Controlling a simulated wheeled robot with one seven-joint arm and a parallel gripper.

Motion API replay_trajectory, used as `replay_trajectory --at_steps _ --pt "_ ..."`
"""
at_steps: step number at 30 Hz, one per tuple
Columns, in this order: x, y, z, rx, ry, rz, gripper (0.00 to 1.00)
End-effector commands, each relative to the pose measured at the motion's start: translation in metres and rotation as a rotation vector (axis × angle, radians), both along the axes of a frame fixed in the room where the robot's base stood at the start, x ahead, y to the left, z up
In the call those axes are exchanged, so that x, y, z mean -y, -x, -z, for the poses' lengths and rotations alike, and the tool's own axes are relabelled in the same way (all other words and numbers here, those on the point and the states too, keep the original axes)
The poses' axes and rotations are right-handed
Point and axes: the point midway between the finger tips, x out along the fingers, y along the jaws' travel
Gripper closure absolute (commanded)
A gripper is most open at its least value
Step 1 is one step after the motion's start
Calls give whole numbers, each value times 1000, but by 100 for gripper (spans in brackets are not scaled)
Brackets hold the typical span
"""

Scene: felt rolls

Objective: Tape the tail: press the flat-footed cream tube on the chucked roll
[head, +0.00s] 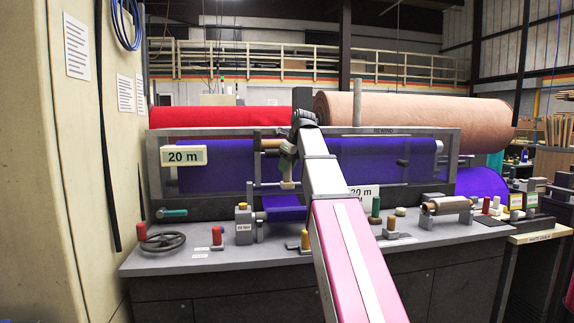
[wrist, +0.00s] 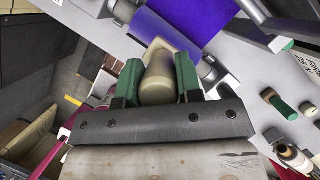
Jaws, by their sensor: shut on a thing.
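My gripper (wrist: 158,85) is shut on the cream tube (wrist: 158,76), which sits between its two green fingers in the wrist view. In the head view my gripper (head: 288,165) is in front of the purple roll (head: 215,165) mounted in the grey rewind frame. The pale lower end of the tube (head: 287,185) shows just below the fingers, over the purple felt. My arm covers part of the roll. I cannot tell whether the tube's foot touches the felt, and the tail's edge is not clear.
A purple strip (head: 284,208) hangs below the frame. Red (head: 220,117) and tan (head: 420,118) rolls lie behind.

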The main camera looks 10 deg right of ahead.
Motion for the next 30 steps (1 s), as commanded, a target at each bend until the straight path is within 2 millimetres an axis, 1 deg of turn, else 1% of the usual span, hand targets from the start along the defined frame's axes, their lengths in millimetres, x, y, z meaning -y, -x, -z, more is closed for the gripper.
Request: replay_trajectory --at_steps 15,21,25,30 --pt "0 1 43 -1 0 0 100" --pt "0 1 57 0 1 -1 100" --pt "0 0 62 0 0 -1 100" --pt "0 0 62 0 0 -1 100"
